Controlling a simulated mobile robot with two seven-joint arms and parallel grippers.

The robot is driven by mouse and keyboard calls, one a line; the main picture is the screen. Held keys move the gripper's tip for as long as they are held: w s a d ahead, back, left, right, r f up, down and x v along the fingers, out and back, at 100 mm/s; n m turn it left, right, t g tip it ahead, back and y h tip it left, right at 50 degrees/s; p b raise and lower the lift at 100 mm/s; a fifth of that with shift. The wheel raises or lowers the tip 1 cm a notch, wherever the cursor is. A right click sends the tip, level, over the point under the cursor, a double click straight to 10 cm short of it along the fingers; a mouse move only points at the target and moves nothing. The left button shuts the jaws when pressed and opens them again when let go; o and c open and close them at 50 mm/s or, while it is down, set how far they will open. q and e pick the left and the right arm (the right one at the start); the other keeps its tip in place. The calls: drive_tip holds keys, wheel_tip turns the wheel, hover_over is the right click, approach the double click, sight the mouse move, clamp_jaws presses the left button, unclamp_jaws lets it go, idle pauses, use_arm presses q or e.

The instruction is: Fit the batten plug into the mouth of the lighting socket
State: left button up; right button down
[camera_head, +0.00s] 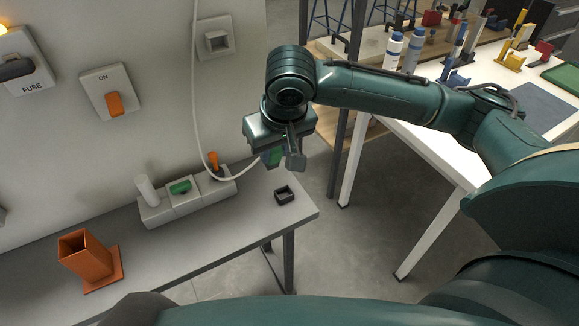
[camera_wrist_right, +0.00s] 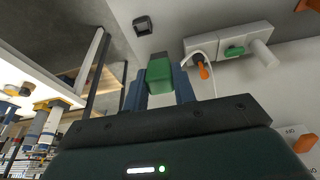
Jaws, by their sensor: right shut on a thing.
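The green plug (camera_head: 275,156) is held in my right gripper (camera_head: 277,160), over the right part of the grey bench and above its surface. In the right wrist view the green block (camera_wrist_right: 159,72) sits between the two blue fingers of the gripper (camera_wrist_right: 160,85). A white cable (camera_head: 196,90) hangs down the wall and curves up towards the held plug; its joint there is hidden. A grey wall fitting with a square recess (camera_head: 216,37) is up and left of the gripper. I cannot tell for sure whether it is the lighting socket. My left gripper is out of view.
A white strip (camera_head: 185,200) by the wall carries a white cylinder, a green piece and an orange piece. A small black open box (camera_head: 285,195) and an orange holder (camera_head: 88,259) stand on the bench (camera_head: 200,253). The wall has an ON switch (camera_head: 108,91) and FUSE plate (camera_head: 30,68).

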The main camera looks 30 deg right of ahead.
use_arm(q)
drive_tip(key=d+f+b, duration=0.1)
drive_tip(key=b, duration=0.3)
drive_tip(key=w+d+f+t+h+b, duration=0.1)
drive_tip(key=b, duration=0.3)
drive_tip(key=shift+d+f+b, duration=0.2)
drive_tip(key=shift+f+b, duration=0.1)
drive_tip(key=shift+b, duration=0.05)
use_arm(e)
drive_tip(key=w+a+r+t, duration=0.2)
drive_tip(key=w+r+t, duration=0.9)
drive_tip(key=r+t, duration=0.2)
drive_tip(key=shift+w+t+y, duration=0.2)
drive_tip(key=shift+t+y, duration=0.1)
drive_tip(key=shift+t, duration=0.3)
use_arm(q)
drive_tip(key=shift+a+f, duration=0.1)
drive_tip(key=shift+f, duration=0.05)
use_arm(e)
drive_tip(key=shift+w+a, duration=0.1)
drive_tip(key=shift+w, duration=0.1)
drive_tip(key=shift+w+f, duration=0.1)
drive_tip(key=shift+w, duration=0.4)
